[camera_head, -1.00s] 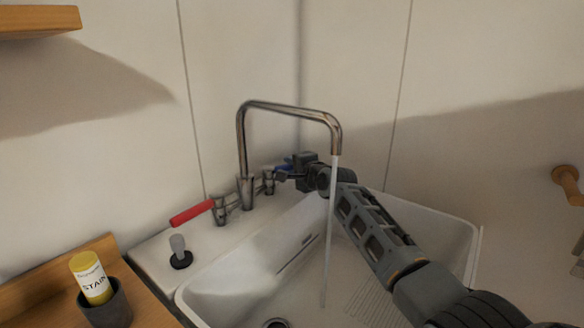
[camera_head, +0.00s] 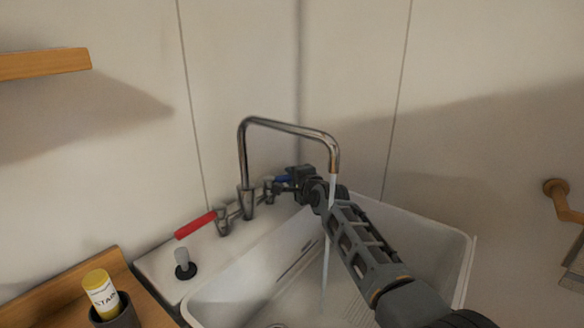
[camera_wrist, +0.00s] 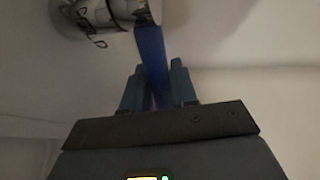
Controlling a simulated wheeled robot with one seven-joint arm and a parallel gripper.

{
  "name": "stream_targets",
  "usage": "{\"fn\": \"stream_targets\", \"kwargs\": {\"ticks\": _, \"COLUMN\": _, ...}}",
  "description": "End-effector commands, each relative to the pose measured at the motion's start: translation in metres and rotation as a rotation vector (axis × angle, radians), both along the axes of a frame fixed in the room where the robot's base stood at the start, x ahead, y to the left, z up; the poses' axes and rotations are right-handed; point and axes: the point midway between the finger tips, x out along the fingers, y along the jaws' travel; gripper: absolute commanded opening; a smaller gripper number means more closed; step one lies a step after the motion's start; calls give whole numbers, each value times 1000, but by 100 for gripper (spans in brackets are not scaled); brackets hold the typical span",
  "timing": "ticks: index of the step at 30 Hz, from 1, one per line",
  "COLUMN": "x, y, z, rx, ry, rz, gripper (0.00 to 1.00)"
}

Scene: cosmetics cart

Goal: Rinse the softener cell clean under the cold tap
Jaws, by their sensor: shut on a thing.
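The tap (camera_head: 290,126) has a tall bent chrome spout, and a thin stream of water (camera_head: 327,250) falls from it into the white sink (camera_head: 225,300). The blue cold lever (camera_head: 285,179) is at the back of the tap, partly hidden behind my gripper (camera_head: 291,186). In the wrist view the blue lever (camera_wrist: 150,45) runs between my two fingers, and my gripper (camera_wrist: 157,76) is shut on it. The red lever (camera_head: 196,225) points out to the left. I see no softener cell in these views.
A small stopper-like knob (camera_head: 182,258) stands on the sink ledge. A yellow-capped bottle (camera_head: 101,294) stands in a dark cup (camera_head: 117,315) on the wooden counter at lower left. A wooden shelf (camera_head: 45,64) juts out at upper left. My forearm crosses the sink's right side.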

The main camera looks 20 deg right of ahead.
Motion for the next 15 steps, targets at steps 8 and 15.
{"fn": "stream_targets", "kwargs": {"ticks": 8, "x": -4, "y": 0, "z": 1, "rx": 0, "ry": 1, "rz": -47, "gripper": 0}}
{"fn": "stream_targets", "kwargs": {"ticks": 15, "x": -4, "y": -1, "z": -1, "rx": 0, "ry": 1, "rz": -49, "gripper": 0}}
